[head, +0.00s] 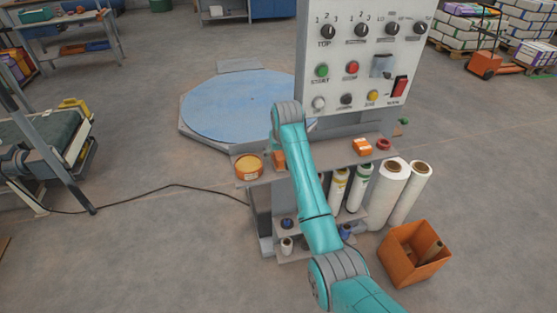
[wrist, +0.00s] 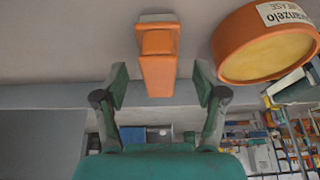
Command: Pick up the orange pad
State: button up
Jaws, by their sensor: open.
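The orange pad (wrist: 157,75) is a narrow orange block with a grey-white part at its far end. In the wrist view it lies in the upper middle, between and a little beyond my fingertips. In the head view an orange piece, apparently this pad (head: 279,160), shows on the shelf at the left edge of my arm, partly hidden by it. My gripper (wrist: 160,82) is open, one finger on each side of the pad's line, with visible gaps and nothing held. My arm hides the gripper in the head view.
A round orange grease tin (wrist: 268,45) stands close to the pad; it also shows in the head view (head: 248,167). An orange box (head: 362,147) and a red ring (head: 383,144) lie farther right on the shelf. The control panel (head: 335,80) rises behind.

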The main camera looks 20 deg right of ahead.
jog(key=shift+x, duration=1.35)
jog(key=c, duration=1.3)
jog(key=shift+o, duration=0.2)
notch_tip(320, 180, up, 10)
jog(key=shift+r, duration=0.1)
jog(key=o, duration=0.5)
jog(key=c, duration=0.4)
